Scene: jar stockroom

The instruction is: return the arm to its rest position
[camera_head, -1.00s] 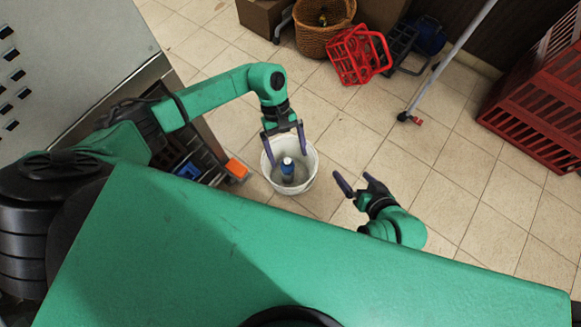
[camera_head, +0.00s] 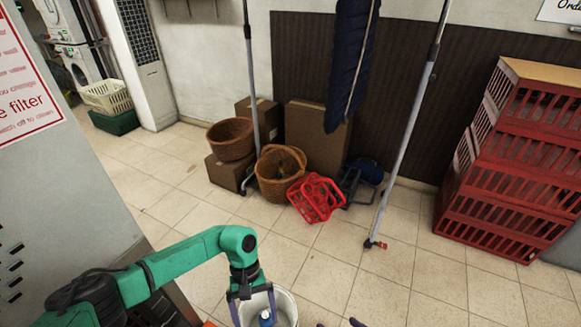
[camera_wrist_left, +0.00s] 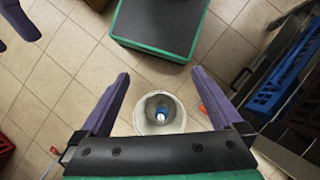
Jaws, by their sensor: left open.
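My left gripper (camera_head: 254,318) is open and empty, at the bottom of the head view. Its two purple fingers also show spread apart in the left wrist view (camera_wrist_left: 160,74). A pale bucket (camera_head: 287,304) stands on the floor below it, partly cut off by the head view's lower edge; the whole bucket mouth shows in the wrist view (camera_wrist_left: 144,104). A blue jar with a white lid (camera_head: 265,319) is inside the bucket, apart from the fingers. Only the purple fingertips of my right gripper (camera_head: 339,324) show at the bottom edge; they are apart.
Wicker baskets (camera_head: 280,172), cardboard boxes (camera_head: 318,140) and a red basket (camera_head: 316,198) stand along the back wall. A slanted pole (camera_head: 407,120) meets the floor right of centre. Red crates (camera_head: 510,165) are stacked at right. The tiled floor between is clear.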

